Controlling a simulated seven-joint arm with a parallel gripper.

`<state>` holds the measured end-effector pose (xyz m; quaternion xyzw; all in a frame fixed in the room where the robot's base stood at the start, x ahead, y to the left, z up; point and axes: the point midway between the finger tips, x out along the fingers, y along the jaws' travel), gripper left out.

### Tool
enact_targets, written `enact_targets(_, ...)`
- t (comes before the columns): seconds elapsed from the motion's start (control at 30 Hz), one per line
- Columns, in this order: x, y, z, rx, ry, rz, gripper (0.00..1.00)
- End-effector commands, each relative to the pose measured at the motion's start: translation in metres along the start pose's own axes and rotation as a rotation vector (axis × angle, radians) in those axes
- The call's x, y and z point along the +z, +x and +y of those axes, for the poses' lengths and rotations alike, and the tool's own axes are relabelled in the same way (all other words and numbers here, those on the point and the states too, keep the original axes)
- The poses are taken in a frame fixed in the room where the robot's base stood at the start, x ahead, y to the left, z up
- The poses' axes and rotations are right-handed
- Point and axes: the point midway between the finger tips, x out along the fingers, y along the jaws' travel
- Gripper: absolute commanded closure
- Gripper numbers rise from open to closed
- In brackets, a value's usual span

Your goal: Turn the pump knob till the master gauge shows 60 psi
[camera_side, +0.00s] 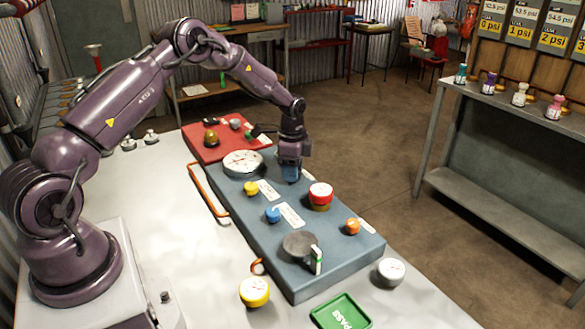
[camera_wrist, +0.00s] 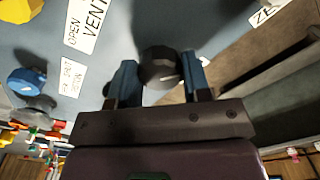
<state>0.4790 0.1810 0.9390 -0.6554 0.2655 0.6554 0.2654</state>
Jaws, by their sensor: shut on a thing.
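The pump knob, a dark rounded knob with a pale mark (camera_wrist: 158,62), sits on the blue-grey panel (camera_side: 330,270). My gripper (camera_side: 291,174) is lowered onto the far part of the panel. In the wrist view its two blue fingers (camera_wrist: 160,82) are shut on the knob from both sides. In the side view the gripper hides the knob. The large white dial (camera_side: 243,163), which looks like the master gauge, lies face up just left of my gripper. Its needle is too small to read.
Yellow (camera_side: 250,188), blue (camera_side: 272,214) and orange (camera_side: 353,226) knobs and a red-rimmed gauge (camera_side: 320,191) stand on the panel nearby. A red box (camera_side: 200,150) adjoins its far end. A green PASS plate (camera_side: 341,313) lies in front. An orange handle (camera_side: 205,190) runs along the left edge.

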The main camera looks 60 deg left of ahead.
Motion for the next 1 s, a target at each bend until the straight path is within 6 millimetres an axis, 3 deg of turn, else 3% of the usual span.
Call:
enact_targets(0.03,0.0,-0.002,0.0,0.001,0.0,-0.002,0.49)
enact_targets(0.1,0.0,-0.001,0.0,0.001,-0.001,-0.001,0.33)
enact_targets(0.13,0.0,-0.001,0.0,0.001,-0.001,-0.001,0.3)
enact_targets(0.47,0.0,-0.005,0.0,-0.001,-0.001,0.0,0.3)
enact_targets(0.57,0.0,-0.017,-0.001,-0.002,-0.002,0.001,0.3)
enact_targets(1.0,0.0,-0.108,0.0,-0.003,-0.001,0.001,0.3)
